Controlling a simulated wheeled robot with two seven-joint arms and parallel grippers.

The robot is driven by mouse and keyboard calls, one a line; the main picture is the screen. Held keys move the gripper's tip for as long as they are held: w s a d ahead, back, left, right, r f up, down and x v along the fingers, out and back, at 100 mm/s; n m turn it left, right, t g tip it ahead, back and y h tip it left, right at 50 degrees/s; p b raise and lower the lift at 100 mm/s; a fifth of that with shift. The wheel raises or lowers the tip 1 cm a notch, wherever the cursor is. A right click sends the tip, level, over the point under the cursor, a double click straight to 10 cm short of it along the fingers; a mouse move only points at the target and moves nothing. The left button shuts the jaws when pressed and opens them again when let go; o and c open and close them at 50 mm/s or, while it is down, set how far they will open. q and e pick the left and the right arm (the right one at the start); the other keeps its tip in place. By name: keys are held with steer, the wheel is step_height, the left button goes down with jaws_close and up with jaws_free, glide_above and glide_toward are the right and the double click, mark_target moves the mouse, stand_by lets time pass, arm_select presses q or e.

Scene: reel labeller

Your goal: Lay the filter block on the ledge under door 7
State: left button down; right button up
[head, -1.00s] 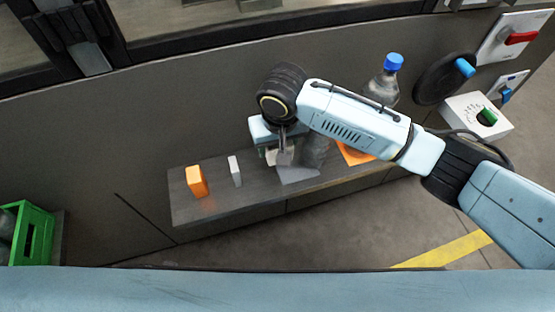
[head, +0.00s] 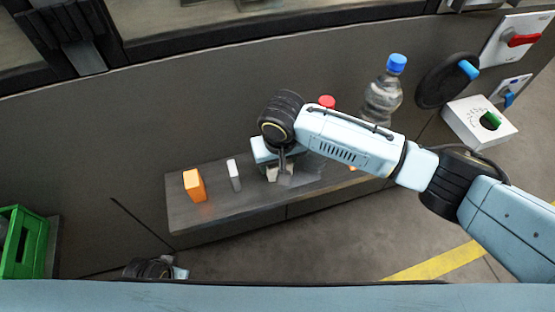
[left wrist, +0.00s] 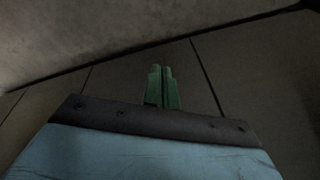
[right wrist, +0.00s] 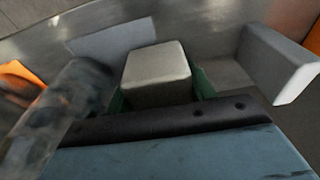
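The pale grey filter block (right wrist: 157,75) sits between the green fingers of my right gripper (right wrist: 160,90) in the right wrist view. The fingers appear to be against its sides. In the head view my right gripper (head: 280,165) points down at the dark grey ledge (head: 200,222), with the block (head: 272,174) low over or on its surface; I cannot tell which. The wrist hides part of it. My left gripper (left wrist: 163,88) is shut and empty, facing plain dark panels; its wrist shows at the bottom of the head view.
On the ledge stand an orange block (head: 194,185) and a slim white block (head: 234,174). A grey flat patch (head: 300,176) lies by the gripper. A red-capped item (head: 327,101) and a blue-capped bottle (head: 382,97) are behind my arm. A green crate (head: 22,242) is at left.

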steer(key=o, duration=0.5)
steer(key=shift+r, duration=0.15)
steer(key=shift+r, duration=0.3)
steer(key=r, duration=0.1)
steer(key=r+p, duration=0.1)
steer(key=r, duration=0.1)
steer(key=shift+s+r+p, duration=0.25)
steer(key=shift+p, duration=0.05)
steer(key=r, duration=0.2)
steer(key=r+p, duration=0.1)
steer(key=r, duration=0.1)
steer(key=s+r+p, duration=0.1)
steer(key=r, duration=0.1)
steer(key=shift+d+r, duration=0.2)
steer(key=shift+r, duration=0.2)
arm_select(q)
steer(key=s+a+f, duration=0.2)
steer(key=s+f, duration=0.5)
steer(key=f, duration=0.1)
steer(key=shift+s+a+f+g+p, duration=0.2)
steer(key=shift+s+a+g+p, duration=0.1)
steer(key=shift+g, duration=0.1)
arm_select(e)
steer(key=shift+s+r, duration=0.1)
steer(key=shift+r, duration=0.4)
arm_select(q)
steer(key=shift+w, duration=0.1)
